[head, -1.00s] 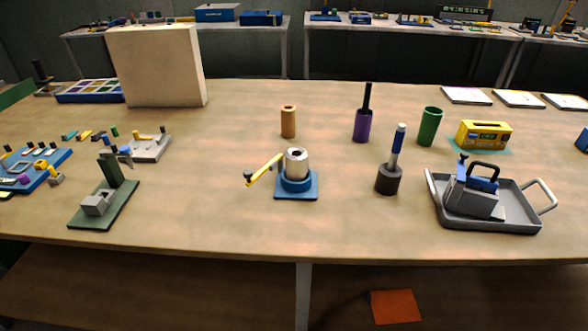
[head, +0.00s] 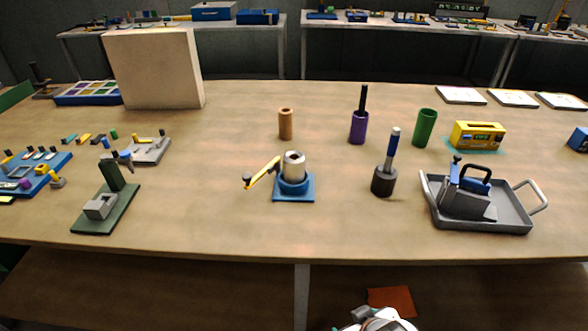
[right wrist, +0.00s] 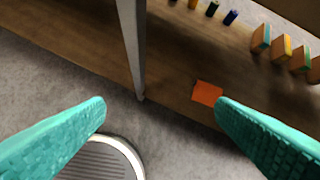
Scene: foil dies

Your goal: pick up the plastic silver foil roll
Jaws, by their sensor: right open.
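A silver foil roll (head: 294,165), a short upright cylinder with a dark hole in its top, stands in a blue stand (head: 294,188) near the middle of the table. A yellow crank arm (head: 263,172) reaches out to the stand's left. My right gripper (right wrist: 160,103) is open and empty, its teal fingers wide apart over the floor and low shelf, away from the roll. Part of my right arm shows at the bottom edge of the head view. My left gripper is not in view.
Around the roll stand an orange cylinder (head: 286,124), a purple holder (head: 359,128), a dark-based blue-handled tool (head: 384,178) and a grey tray (head: 511,221). The table front before the roll is clear. Below are an orange sheet (right wrist: 207,93) and a table leg (right wrist: 132,45).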

